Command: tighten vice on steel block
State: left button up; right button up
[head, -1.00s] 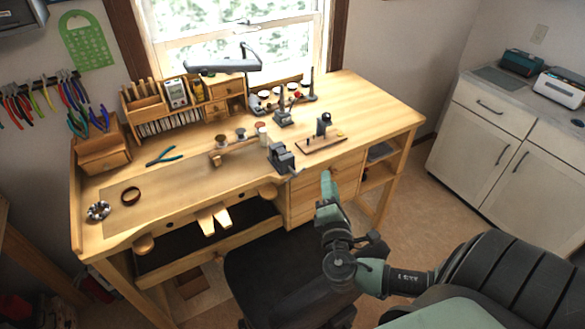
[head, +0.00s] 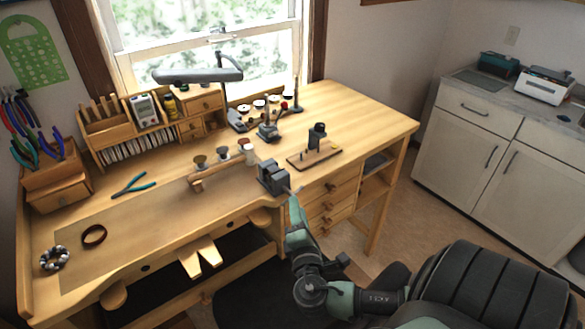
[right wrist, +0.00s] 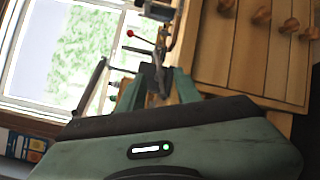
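The dark grey vice (head: 268,180) is mounted at the front edge of the wooden workbench (head: 350,115). Its handle end faces my right gripper (head: 292,197). I cannot clearly pick out a steel block in its jaws. In the right wrist view, my right gripper (right wrist: 158,82) has its two green fingers apart. The dark vice (right wrist: 152,76) shows between and beyond them. I cannot tell whether a finger touches it. My left gripper is not in view.
A wooden stand (head: 315,155) with a dark block is right of the vice. A wooden rack (head: 220,166) with several knobs is to its left. A lamp (head: 198,75) hangs over the bench.

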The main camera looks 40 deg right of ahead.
aim_at(296, 192)
jog(key=p+x, duration=0.1)
jog(key=x, duration=0.4)
jog(key=shift+d+r, duration=0.2)
jog(key=shift+w+d+f+p, duration=0.1)
jog(key=shift+w+d+p, duration=0.25)
jog(key=shift+w, duration=0.25)
grip_shut()
